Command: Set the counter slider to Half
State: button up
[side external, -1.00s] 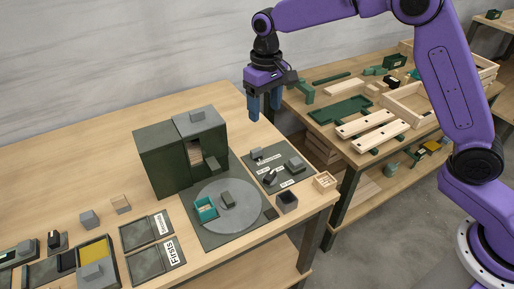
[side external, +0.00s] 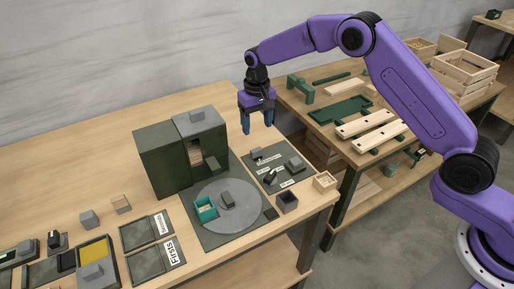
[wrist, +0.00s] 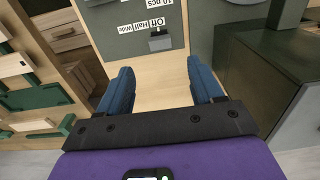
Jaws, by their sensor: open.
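A dark green panel (side external: 264,181) with small grey blocks and white labels lies on the table right of the dark green cabinet. At its far end a small grey slider block (side external: 257,154) shows; in the wrist view the slider block (wrist: 160,41) sits beside the Off end of the upside-down label strip (wrist: 139,26) reading Off, Half, Wide. My gripper (side external: 257,127) is open and empty, pointing down above the table just beyond the panel's far end. In the wrist view my gripper (wrist: 160,70) has bare table between its blue fingers.
The dark green cabinet (side external: 161,163) stands left of the panel, with a grey round plate (side external: 235,217) in front. A teal box (side external: 205,208) sits on the plate. A second bench (side external: 325,125) is behind.

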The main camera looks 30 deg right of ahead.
aim_at(257, 151)
notch_tip(257, 151, down, 10)
jog(key=shift+f, duration=0.1)
dwell(0.4)
